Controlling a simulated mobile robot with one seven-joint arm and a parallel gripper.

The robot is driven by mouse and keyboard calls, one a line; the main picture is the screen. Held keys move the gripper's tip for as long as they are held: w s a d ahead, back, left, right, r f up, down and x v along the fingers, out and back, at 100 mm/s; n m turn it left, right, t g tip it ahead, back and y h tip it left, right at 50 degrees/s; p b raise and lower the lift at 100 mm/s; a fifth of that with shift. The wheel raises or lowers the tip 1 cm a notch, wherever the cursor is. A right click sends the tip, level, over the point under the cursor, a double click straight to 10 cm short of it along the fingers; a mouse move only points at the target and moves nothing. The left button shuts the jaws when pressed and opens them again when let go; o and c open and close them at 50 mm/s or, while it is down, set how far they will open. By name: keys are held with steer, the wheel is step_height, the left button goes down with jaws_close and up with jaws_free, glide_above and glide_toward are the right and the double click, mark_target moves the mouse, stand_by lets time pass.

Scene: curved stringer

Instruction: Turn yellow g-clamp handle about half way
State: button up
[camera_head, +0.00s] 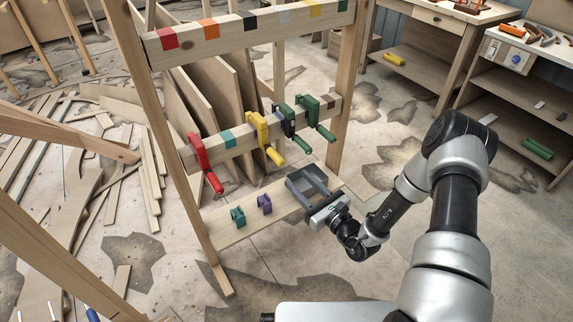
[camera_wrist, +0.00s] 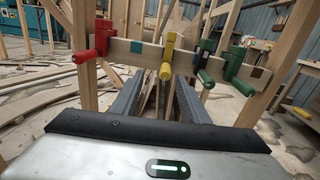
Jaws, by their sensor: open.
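The yellow g-clamp (camera_head: 259,131) hangs on the middle rail of the wooden rack, with its handle (camera_head: 275,156) pointing down and toward me. In the wrist view the yellow clamp (camera_wrist: 167,51) is just right of centre, and its handle (camera_wrist: 165,71) shows between my fingers. My gripper (camera_head: 307,184) is open and empty, low in front of the rack by the lower shelf. In the wrist view its two dark fingers (camera_wrist: 157,98) point toward the rail, with the yellow handle ahead of and above them. I see no contact with the clamp.
On the same rail, a red clamp (camera_head: 199,150) hangs left and two green clamps (camera_head: 311,108) hang close on the right. Small teal (camera_head: 238,216) and purple (camera_head: 264,204) clamps sit on the lower shelf (camera_head: 228,235). Rack posts stand both sides; scrap boards litter the left floor.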

mark_target(275, 155)
steer(key=shift+m+h, duration=0.6)
steer(key=b+x, duration=0.1)
steer(key=x, duration=0.4)
steer(key=f+b+x, duration=0.1)
steer(key=x, duration=0.5)
steer(key=b+x, duration=0.1)
steer(key=x, duration=0.4)
steer(key=shift+w+d+f, duration=0.2)
steer(key=shift+w+f, duration=0.05)
steer(key=shift+w, duration=0.25)
steer(key=shift+c, duration=0.3)
jaws_close()
